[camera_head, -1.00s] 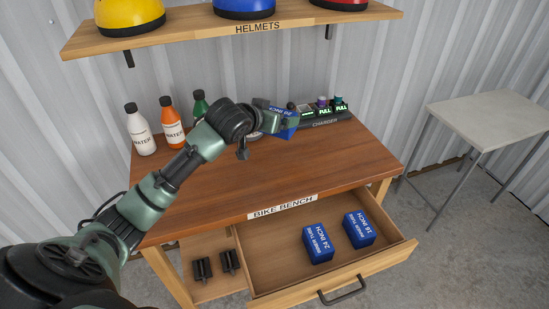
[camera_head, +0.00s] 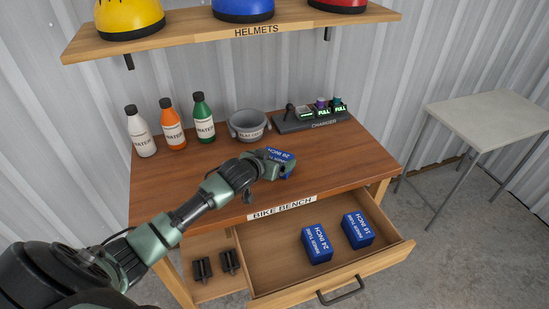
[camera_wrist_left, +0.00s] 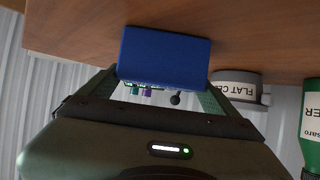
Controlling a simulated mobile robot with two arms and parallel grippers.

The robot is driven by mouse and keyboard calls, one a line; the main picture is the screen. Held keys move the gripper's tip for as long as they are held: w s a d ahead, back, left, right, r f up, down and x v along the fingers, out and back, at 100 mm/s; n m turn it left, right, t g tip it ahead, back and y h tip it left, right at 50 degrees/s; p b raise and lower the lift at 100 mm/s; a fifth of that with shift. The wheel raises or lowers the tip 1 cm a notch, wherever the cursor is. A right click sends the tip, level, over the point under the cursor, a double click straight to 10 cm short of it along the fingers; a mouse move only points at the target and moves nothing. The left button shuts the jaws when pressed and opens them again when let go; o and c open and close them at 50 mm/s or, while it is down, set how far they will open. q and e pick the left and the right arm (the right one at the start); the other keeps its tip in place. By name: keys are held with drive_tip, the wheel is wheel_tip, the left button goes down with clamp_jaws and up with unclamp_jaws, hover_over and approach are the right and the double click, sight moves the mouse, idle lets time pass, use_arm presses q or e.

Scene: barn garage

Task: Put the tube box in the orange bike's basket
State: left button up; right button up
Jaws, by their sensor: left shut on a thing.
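My left gripper (camera_head: 272,163) is shut on a blue tube box (camera_head: 284,156) over the front part of the bench top, with a label that seems to read 26 or 28 INCH. In the left wrist view the blue box (camera_wrist_left: 165,52) sits between the two fingers, with its plain blue side showing. Two more blue tube boxes lie apart in the open drawer: one marked 24 INCH (camera_head: 317,244) and one whose label looks like 16 or 18 INCH (camera_head: 358,230). My right gripper, the orange bike and its basket are not in view.
The bike bench (camera_head: 180,207) carries white, orange and green bottles, a grey flat bin (camera_head: 249,125) and a charger (camera_head: 312,122) at the back. Its drawer (camera_head: 332,284) is pulled out. A helmet shelf (camera_head: 235,32) hangs above. A bare grey table (camera_head: 492,118) stands right.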

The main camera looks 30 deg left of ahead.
use_arm(q)
drive_tip(key=shift+f, duration=0.1)
drive_tip(key=o, duration=1.3)
drive_tip(key=shift+c, duration=0.2)
